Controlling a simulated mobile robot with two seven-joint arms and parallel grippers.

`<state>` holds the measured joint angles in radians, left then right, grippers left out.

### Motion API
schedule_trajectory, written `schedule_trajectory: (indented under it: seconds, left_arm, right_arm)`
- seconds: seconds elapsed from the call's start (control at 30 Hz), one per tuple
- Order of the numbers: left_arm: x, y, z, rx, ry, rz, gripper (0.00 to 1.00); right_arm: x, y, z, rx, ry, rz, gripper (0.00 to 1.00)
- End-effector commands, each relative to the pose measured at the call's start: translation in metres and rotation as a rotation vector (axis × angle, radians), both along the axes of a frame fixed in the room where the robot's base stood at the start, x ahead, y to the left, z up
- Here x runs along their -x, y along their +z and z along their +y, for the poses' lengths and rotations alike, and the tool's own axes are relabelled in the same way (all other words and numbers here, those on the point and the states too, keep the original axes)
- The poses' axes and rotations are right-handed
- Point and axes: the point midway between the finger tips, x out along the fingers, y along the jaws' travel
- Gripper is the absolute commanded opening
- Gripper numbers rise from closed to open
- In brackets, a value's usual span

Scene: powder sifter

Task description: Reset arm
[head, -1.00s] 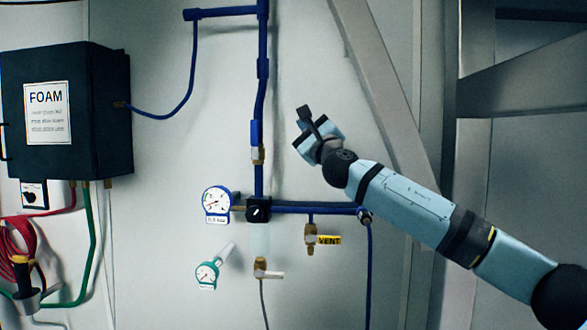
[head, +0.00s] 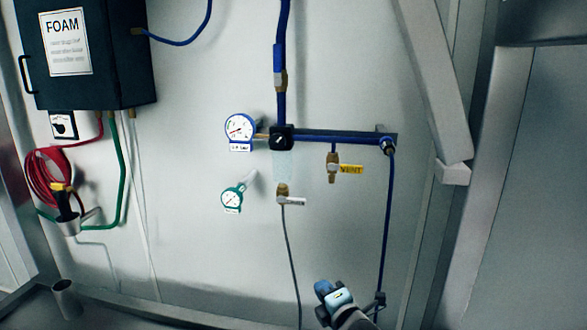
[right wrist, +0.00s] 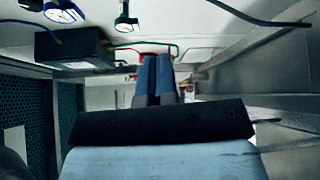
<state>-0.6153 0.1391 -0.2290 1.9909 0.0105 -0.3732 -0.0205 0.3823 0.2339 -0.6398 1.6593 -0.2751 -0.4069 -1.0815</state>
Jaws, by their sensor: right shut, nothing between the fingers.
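My right gripper (head: 325,289) shows at the bottom of the head view, low in front of the wall and below the pipe assembly. In the right wrist view its two blue fingers (right wrist: 154,78) are together with nothing between them. It stands apart from the blue pipe (head: 335,135), the gauges and the hanging hoses. Most of my right arm is outside the head view. My left gripper is in neither view.
A dark hose (head: 387,230) hangs close to my right gripper. A metal beam (head: 435,85) runs at right.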

Motion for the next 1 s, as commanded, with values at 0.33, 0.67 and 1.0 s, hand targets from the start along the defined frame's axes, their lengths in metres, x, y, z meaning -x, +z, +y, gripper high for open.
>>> schedule_trajectory:
  seconds: [0.33,0.67,1.0]
  left_arm:
    - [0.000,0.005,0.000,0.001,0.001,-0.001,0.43]
    - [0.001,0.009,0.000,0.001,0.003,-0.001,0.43]
    - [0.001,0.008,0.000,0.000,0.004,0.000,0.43]
  right_arm:
    - [0.152,-0.143,-0.049,-0.728,-0.203,0.538,0.00]
    - [0.306,-0.217,-0.108,-1.307,-0.539,0.867,0.00]
    - [0.353,-0.230,-0.127,-1.481,-0.664,0.932,0.00]
